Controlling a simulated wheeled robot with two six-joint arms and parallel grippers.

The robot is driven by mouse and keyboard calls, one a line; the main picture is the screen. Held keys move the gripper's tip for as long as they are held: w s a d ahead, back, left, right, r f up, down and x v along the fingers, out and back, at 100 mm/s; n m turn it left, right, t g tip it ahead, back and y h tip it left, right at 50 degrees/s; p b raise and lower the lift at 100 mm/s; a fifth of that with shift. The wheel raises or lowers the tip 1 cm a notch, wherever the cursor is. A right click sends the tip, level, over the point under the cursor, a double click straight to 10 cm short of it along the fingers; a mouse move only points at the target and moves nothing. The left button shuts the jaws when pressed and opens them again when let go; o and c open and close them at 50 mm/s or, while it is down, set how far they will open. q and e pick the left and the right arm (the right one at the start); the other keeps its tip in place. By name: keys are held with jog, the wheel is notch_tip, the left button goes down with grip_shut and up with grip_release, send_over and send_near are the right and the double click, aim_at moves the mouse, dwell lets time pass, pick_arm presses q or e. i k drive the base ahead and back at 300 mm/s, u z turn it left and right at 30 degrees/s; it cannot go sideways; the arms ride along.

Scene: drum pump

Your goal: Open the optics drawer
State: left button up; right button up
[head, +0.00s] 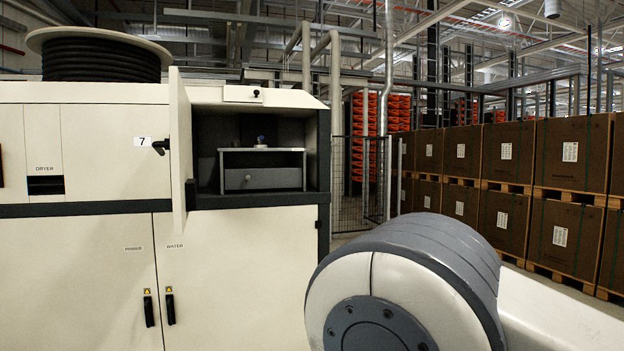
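In the head view, a cream machine cabinet has an open compartment in its upper right. Inside it stands a grey box whose front is a grey drawer (262,179) with a small round knob (248,178). The drawer looks shut. The compartment's cream door (180,140) stands swung open on the left side. Neither gripper is in the picture. A large grey and white link of my own arm fills the lower right, well apart from the drawer.
Lower cabinet doors (238,270) have black handles (170,306) and look shut. A cable spool (101,55) lies on top of the machine. Stacked brown boxes on pallets (569,155) line the right. A mesh fence (358,180) and orange racks stand behind.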

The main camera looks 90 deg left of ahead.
aim_at(236, 178)
jog(key=u, duration=2.15)
